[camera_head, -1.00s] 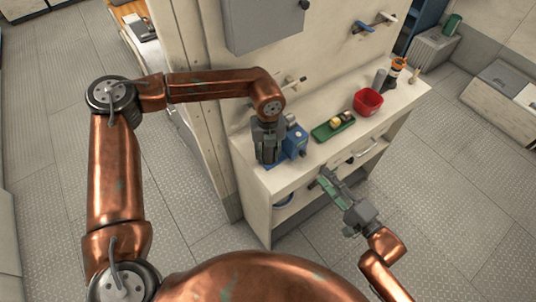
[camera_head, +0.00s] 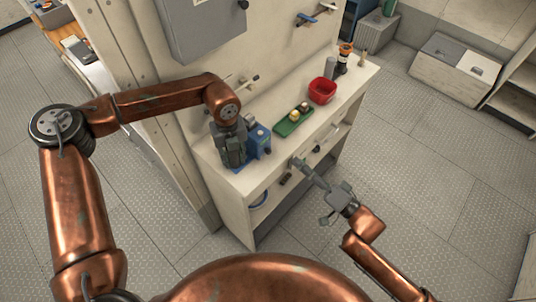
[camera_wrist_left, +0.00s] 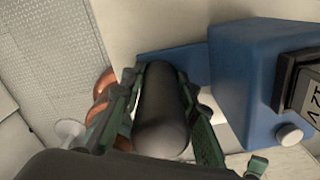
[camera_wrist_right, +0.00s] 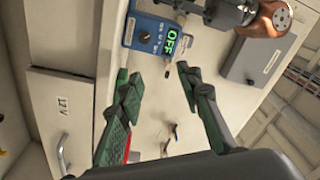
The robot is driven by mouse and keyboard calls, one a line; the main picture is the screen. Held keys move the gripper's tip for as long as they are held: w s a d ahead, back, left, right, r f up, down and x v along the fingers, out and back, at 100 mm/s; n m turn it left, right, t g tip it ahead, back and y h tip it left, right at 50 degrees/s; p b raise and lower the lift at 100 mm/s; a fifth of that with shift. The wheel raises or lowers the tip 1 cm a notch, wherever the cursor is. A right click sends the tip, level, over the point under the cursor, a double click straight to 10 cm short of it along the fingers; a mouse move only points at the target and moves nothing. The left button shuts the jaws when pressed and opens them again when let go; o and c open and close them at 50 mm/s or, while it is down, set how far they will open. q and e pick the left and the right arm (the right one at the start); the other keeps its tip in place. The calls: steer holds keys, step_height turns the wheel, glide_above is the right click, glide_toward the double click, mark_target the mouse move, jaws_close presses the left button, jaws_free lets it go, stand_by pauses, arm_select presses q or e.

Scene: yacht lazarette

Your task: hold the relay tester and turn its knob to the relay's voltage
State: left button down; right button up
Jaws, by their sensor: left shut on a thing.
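The relay tester (camera_head: 261,139) is a blue box on the left end of the bench top. My left gripper (camera_head: 233,148) is shut around a dark upright cylinder (camera_wrist_left: 163,110) beside the box, over a blue base. In the left wrist view, the tester (camera_wrist_left: 240,75) has a pale round knob (camera_wrist_left: 289,134) and a dark block (camera_wrist_left: 288,80) with a label that seems to read 12V. In the right wrist view, the tester (camera_wrist_right: 143,36) has a green OFF display (camera_wrist_right: 180,43). My right gripper (camera_head: 299,164) is open and empty, apart from the tester, near the bench front.
A green tray (camera_head: 292,122) with small items, a red bin (camera_head: 322,91) and an orange-topped item (camera_head: 345,52) stand right of the tester. A grey wall box (camera_head: 205,28) hangs above. A drawer label (camera_wrist_right: 62,106) reads 12 V.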

mark_target(270, 152)
steer(key=w+a+m, duration=0.1)
steer(key=a+m, duration=0.2)
steer(key=m, duration=0.6)
steer(key=w+a+f+m+g, duration=0.1)
steer(key=w+a+m, duration=0.1)
steer(key=m, duration=0.6)
steer(key=w+a+f+m, duration=0.1)
steer(key=a+m, duration=0.3)
steer(key=m, duration=0.5)
steer(key=shift+w+f+m, duration=0.2)
steer(key=shift+w+m, duration=0.1)
steer(key=shift+w, duration=0.2)
steer(key=shift+c, duration=0.2)
